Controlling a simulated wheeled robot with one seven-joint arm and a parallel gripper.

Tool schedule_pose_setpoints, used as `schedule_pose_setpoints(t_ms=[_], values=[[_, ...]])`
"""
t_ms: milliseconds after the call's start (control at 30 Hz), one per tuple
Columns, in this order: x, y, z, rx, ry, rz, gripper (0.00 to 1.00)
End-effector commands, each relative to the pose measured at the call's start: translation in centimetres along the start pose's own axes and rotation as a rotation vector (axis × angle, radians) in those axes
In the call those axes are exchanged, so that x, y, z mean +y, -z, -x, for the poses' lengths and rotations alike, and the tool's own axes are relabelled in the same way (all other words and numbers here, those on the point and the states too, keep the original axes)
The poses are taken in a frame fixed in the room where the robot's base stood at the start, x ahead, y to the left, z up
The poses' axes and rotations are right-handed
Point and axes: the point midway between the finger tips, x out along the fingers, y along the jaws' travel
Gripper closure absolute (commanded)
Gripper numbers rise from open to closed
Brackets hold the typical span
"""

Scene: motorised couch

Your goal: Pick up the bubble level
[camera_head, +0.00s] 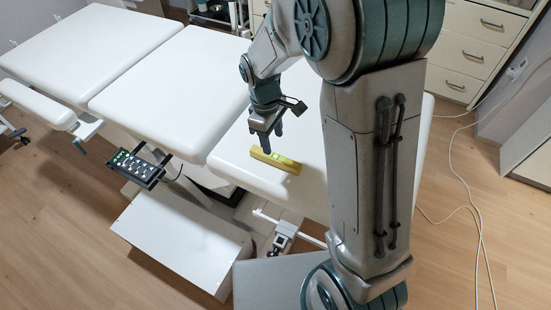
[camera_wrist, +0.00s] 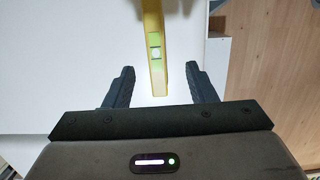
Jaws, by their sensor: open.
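The bubble level (camera_head: 276,160) is a yellow bar with a green-lit vial. It lies on the white couch top (camera_head: 228,148) near its front edge. In the wrist view the bubble level (camera_wrist: 154,50) runs from the top edge down to between the fingers. My gripper (camera_head: 268,146) is over the level in the head view. In the wrist view my gripper (camera_wrist: 160,88) is open, with one finger on each side of the level's near end. I cannot tell the exact height of the fingertips above the couch.
A control panel (camera_head: 139,168) hangs at the couch's front side, left of the level. A white base box (camera_head: 185,240) stands below. White drawers (camera_head: 475,50) stand at the back right. A cable (camera_head: 470,200) lies on the wood floor at right.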

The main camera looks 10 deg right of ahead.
Motion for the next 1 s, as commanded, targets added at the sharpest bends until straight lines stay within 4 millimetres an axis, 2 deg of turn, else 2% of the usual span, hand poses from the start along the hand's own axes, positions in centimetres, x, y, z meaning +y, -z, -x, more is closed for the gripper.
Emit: schedule_pose_setpoints(t_ms=[100, 433, 700, 1000], values=[[0.0, -0.1, -2.2, -0.003, 0.002, -0.001, 0.49], [0.2, 0.2, -4.6, -0.002, 0.002, -0.002, 0.49], [0.6, 0.6, -8.0, -0.002, 0.002, -0.002, 0.49], [0.7, 0.7, -8.8, 0.001, -0.001, -0.002, 0.49]])
